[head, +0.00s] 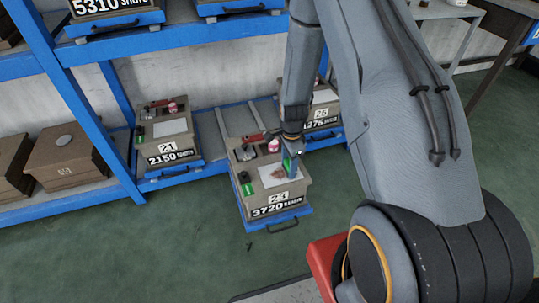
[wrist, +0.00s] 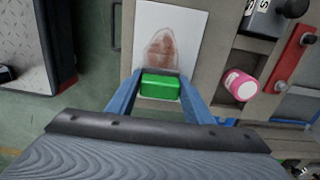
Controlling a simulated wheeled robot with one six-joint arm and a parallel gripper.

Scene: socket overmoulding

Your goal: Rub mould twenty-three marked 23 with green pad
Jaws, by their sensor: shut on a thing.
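Mould twenty-three (head: 238,172), a brown block labelled 23 and 3720 shots, sits on a blue pull-out tray in the lower middle of the head view. On its top is a pale plate (head: 272,175) with a reddish-brown smear, also seen in the wrist view (wrist: 185,22). My gripper (wrist: 155,82) has blue fingers shut on a green pad (wrist: 160,88). The pad is over the plate, at the near end of the smear. I cannot tell whether it touches the plate. In the head view, my gripper (head: 289,160) is above the mould's top.
Mould 21 (head: 165,128) stands left and mould 25 (head: 324,113) behind right. Blue shelf posts (head: 75,95) rise at left.

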